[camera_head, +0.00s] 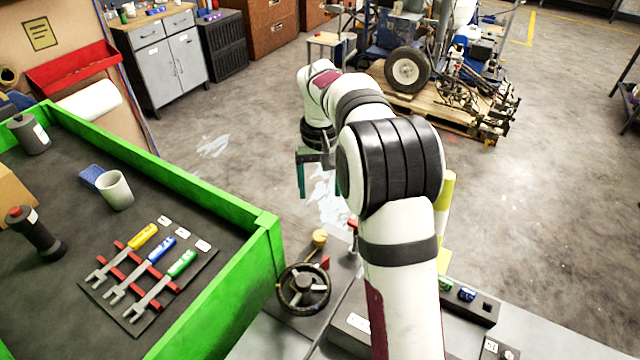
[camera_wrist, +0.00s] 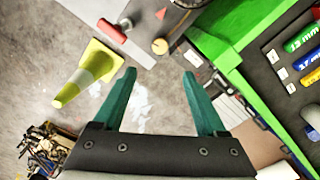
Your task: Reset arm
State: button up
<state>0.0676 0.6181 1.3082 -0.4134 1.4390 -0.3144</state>
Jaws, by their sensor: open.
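My arm (camera_head: 395,165) reaches forward from the bottom of the head view and bends over at the far end. My gripper (camera_head: 308,180) hangs there, pointing down beyond the front corner of the green-edged bench. In the wrist view my gripper (camera_wrist: 158,78) has its two green fingers spread wide apart. Nothing is between the fingers; bare floor shows between and below them. The gripper is apart from the bench and from the machine parts near it.
A green-walled bench (camera_head: 258,232) holds wrenches (camera_head: 155,262), a mug (camera_head: 116,190) and a dark tool (camera_head: 36,232). A handwheel (camera_head: 303,288) and yellow knob (camera_head: 319,238) stand beside it. A yellow-white cone (camera_wrist: 84,78) stands close. A wheel and pallet (camera_head: 450,110) lie behind. Floor at right is clear.

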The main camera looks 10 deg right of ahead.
jog(key=shift+r, duration=0.3)
jog(key=s+a+r+m, duration=0.1)
jog(key=s+a+r, duration=0.15)
jog(key=s, duration=0.45)
jog(key=s+a+r, duration=0.1)
jog(key=s+r, duration=0.3)
jog(key=s, duration=0.3)
jog(key=s+a+f+m+y, duration=0.1)
jog(key=s+f, duration=0.1)
jog(key=s, duration=0.8)
jog(key=s+a+f+m, duration=0.1)
jog(key=s+a+f, duration=0.1)
jog(key=s, duration=0.8)
jog(key=shift+f+m+y, duration=0.3)
jog(key=shift+y, duration=0.1)
